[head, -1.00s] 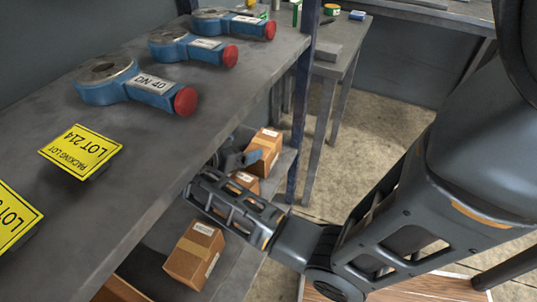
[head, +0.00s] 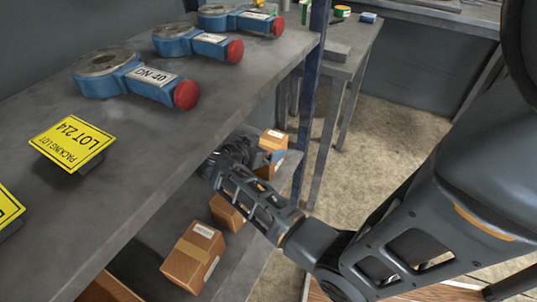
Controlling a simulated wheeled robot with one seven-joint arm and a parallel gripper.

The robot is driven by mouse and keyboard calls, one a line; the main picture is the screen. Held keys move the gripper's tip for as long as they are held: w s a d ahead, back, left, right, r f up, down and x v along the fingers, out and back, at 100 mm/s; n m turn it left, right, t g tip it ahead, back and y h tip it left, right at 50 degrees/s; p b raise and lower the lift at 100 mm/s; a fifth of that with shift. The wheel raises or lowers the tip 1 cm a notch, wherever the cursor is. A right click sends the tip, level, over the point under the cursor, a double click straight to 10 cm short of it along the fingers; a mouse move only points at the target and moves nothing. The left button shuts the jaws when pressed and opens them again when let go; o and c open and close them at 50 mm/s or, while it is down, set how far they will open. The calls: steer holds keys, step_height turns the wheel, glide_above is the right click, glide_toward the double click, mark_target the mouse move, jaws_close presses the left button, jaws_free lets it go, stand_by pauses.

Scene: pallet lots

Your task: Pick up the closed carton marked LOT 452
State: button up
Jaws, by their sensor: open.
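Several closed cartons stand on the lower shelf in the head view. One carton (head: 194,257) is in front with a white label on top. A second carton (head: 227,212) is partly hidden behind my arm. A third carton (head: 272,143) is farther back, beside the end of my arm. Their labels are too small to read, so I cannot tell which is LOT 452. My gripper (head: 277,156) is by the far carton, mostly hidden behind my wrist; a bluish finger shows against that carton. I cannot tell whether it touches.
The upper shelf (head: 130,165) overhangs the cartons and bears blue valves (head: 150,80) and a yellow LOT 214 sign (head: 72,143). A dark blue post (head: 311,100) stands at the shelf corner. A grey table (head: 352,60) is behind; the floor to the right is clear.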

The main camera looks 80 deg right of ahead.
steer(key=shift+c, duration=0.2)
steer(key=c, duration=1.5)
